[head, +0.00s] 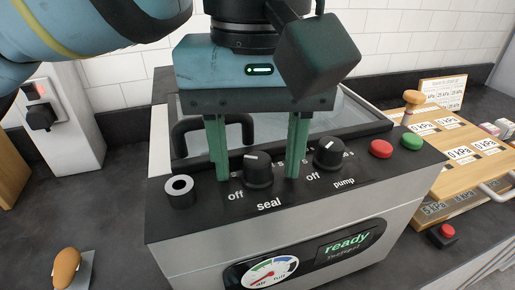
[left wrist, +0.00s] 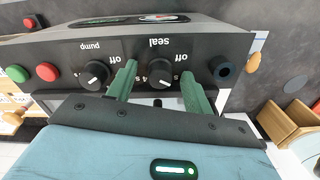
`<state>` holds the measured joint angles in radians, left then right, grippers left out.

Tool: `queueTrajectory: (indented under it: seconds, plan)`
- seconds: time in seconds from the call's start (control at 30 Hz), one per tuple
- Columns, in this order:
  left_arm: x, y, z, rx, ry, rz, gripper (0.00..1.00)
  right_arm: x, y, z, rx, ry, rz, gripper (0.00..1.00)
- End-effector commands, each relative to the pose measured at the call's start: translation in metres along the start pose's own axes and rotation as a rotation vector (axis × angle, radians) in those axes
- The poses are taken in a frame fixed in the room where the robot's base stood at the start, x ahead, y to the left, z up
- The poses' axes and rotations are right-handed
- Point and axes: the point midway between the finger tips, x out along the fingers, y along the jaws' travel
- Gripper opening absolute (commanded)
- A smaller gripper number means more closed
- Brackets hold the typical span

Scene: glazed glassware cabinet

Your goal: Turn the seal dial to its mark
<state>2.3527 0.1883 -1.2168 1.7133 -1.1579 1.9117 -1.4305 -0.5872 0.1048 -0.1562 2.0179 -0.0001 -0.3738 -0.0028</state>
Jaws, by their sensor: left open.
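The seal dial (head: 258,172) is a black knob with a white pointer line on the dark top panel of a vacuum machine, above the word "seal". Its pointer leans up and slightly left; "off" is printed at its lower left. In the left wrist view the same seal dial (left wrist: 159,74) shows upside down with its labels. My left gripper (head: 257,165) points down with its green fingers open, one on each side of the dial. I cannot tell whether they touch it. The right finger hides part of the dial's scale. My right gripper is not in view.
The pump dial (head: 328,154) is close to the right finger. Beyond it are a red button (head: 381,149) and a green button (head: 412,141). A black round port (head: 180,191) is left of the seal dial. A gauge (head: 270,271) and a "ready" display (head: 346,244) are on the front.

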Motion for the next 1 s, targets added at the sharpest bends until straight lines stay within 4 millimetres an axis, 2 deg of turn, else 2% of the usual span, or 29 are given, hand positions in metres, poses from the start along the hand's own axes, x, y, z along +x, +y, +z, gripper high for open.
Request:
queueTrajectory:
  seconds: [0.23, 0.57, 0.77, 1.0]
  plan:
    - [0.0006, 0.0000, 0.0001, 0.000, 0.000, 0.000, 0.51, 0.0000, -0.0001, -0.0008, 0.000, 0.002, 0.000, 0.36]
    - [0.0004, 0.0001, 0.0002, 0.000, 0.000, 0.000, 0.08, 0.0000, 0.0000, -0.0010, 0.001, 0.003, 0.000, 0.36]
    - [0.0001, 0.0001, 0.0003, -0.010, 0.000, 0.000, 0.07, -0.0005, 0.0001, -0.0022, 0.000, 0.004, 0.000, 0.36]
    - [-0.0011, 0.0001, 0.0008, -0.099, 0.000, -0.001, 0.07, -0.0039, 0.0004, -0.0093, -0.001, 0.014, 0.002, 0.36]
